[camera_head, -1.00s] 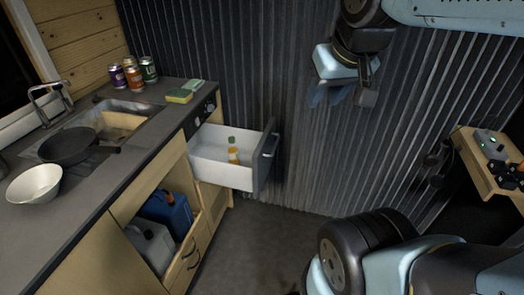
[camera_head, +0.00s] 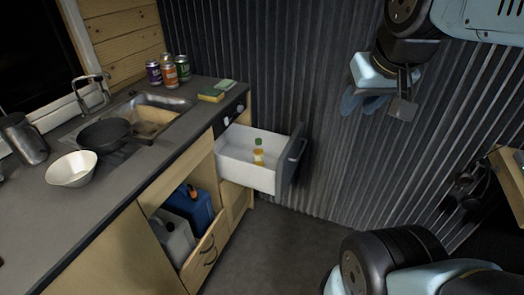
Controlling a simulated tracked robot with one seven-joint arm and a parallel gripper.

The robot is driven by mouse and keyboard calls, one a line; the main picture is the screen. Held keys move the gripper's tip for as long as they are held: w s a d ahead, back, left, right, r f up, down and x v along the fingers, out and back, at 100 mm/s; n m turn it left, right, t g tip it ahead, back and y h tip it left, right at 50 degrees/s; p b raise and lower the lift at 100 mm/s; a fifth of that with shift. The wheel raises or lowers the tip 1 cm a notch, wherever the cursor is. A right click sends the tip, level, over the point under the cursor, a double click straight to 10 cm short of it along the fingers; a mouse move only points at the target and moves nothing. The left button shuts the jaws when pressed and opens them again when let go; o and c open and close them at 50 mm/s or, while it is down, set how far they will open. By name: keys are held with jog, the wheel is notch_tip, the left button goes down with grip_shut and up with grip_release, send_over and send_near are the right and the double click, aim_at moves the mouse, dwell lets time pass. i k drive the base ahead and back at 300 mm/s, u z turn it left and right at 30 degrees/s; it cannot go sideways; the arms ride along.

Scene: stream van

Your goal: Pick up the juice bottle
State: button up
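The juice bottle (camera_head: 258,157) is small, with orange juice and a green cap. It stands in the open white drawer (camera_head: 240,175) of the kitchen unit, near the picture's middle. My gripper (camera_head: 378,104) hangs high in front of the corrugated wall, to the right of the drawer and apart from the bottle. Its blue and grey finger parts show below the wrist, but the gap between them is unclear. I see nothing held in it.
The counter (camera_head: 110,195) holds a frying pan (camera_head: 105,135), a white bowl (camera_head: 72,169), several cans (camera_head: 169,72) and sponges (camera_head: 212,95). An open lower cabinet holds a blue canister (camera_head: 193,208) and a grey one (camera_head: 173,237). A shelf (camera_head: 508,180) is at right. Floor before the drawer is clear.

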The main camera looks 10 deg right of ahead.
aim_at(258, 154)
jog(key=u, duration=1.35)
jog(key=i, duration=0.1)
jog(key=z, duration=3.2)
jog(key=k, duration=0.85)
jog(key=u, duration=1)
jog(key=i, duration=0.9)
jog(key=u, duration=0.05)
